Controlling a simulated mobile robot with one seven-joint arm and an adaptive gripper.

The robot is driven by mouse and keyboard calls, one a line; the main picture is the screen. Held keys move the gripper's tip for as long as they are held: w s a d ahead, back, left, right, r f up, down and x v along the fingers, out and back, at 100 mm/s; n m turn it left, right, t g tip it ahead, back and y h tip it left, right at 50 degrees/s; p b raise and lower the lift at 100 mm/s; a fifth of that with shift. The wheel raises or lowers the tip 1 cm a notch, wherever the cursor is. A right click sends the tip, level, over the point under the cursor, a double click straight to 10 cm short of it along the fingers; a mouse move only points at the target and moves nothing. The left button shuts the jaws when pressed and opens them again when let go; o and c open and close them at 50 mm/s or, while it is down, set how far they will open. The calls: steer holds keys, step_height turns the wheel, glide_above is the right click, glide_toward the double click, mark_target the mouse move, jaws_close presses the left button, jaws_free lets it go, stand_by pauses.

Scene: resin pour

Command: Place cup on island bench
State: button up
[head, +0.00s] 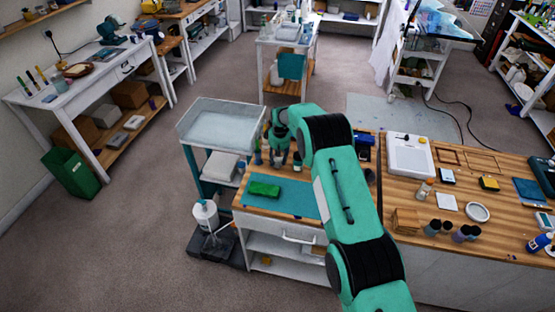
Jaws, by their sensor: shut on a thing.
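My gripper (277,158) points down above the back of a small wooden-topped cart with a teal mat (296,204). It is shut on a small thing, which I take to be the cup. The thing is too small and too hidden by the gripper to make out clearly. The wide wooden bench (408,212) at the right, which looks like the island bench, stands apart from my gripper, with my arm between them. Several small dark-topped cups (460,233) stand near its front edge.
A green block (264,189) lies on the mat, with small bottles (297,160) behind. A white tray cart (219,128) stands left. The bench holds a white tray (409,156), wooden frames (447,158), a white ring (477,212) and wood pieces (406,220). Small bare patches lie between them.

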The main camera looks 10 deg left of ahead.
steer(key=shift+f, duration=0.1)
steer(key=o, duration=1.2)
steer(key=shift+s+d+r+b, duration=0.15)
steer(key=shift+r, duration=1.85)
steer(key=shift+s+d+r+b, duration=0.1)
steer(key=shift+d+r+b, duration=0.05)
steer(key=shift+r, duration=1.9)
steer(key=shift+s+d+r+b, duration=0.15)
steer(key=shift+r, duration=1.85)
steer(key=shift+r, duration=0.15)
